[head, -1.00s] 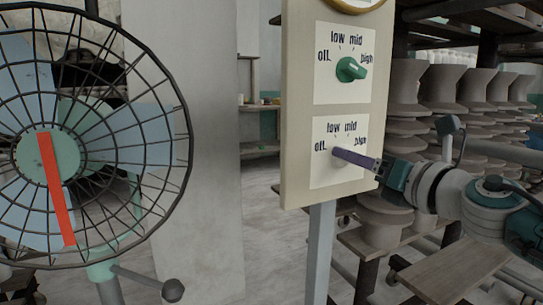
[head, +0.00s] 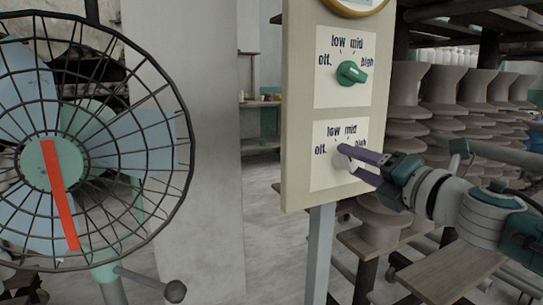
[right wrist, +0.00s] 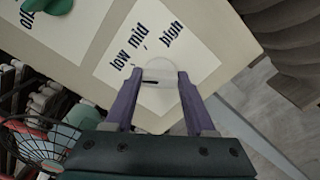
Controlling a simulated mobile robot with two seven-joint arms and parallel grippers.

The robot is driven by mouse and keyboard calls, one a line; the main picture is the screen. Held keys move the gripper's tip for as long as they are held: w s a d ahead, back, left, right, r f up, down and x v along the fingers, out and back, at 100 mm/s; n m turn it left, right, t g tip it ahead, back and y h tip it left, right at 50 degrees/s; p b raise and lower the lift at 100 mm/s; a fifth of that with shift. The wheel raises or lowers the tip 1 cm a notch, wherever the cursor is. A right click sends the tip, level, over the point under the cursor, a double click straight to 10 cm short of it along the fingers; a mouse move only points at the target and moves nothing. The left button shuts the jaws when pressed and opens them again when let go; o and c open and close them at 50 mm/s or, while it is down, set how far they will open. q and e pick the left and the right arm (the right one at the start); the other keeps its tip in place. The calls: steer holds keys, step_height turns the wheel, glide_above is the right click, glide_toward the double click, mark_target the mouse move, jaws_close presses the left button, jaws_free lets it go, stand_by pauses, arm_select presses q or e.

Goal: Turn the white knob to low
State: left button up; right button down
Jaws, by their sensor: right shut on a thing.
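The white knob (head: 343,150) is on the lower dial card (head: 324,180) of a cream panel. The card reads off, low, mid and high. My right gripper (head: 352,158) comes from the right with its purple fingers at the knob. In the right wrist view the white knob (right wrist: 161,75) sits between the two fingertips (right wrist: 157,88), one on each side. Its short dark mark points left in that view, roughly on the low side and away from high; the exact setting is hard to tell. The off label there is hidden. My left gripper is not in view.
A green knob (head: 351,73) is on the upper card, above the white one. A caged fan (head: 95,120) with a red strip stands at the left. Shelves of stacked clay pots (head: 440,90) stand behind my right arm. A grey post (head: 320,255) holds the panel.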

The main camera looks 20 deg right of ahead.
steer(key=shift+m, duration=1.1)
steer(key=shift+c, duration=1.2)
jaws_free()
steer(key=shift+s, duration=0.1)
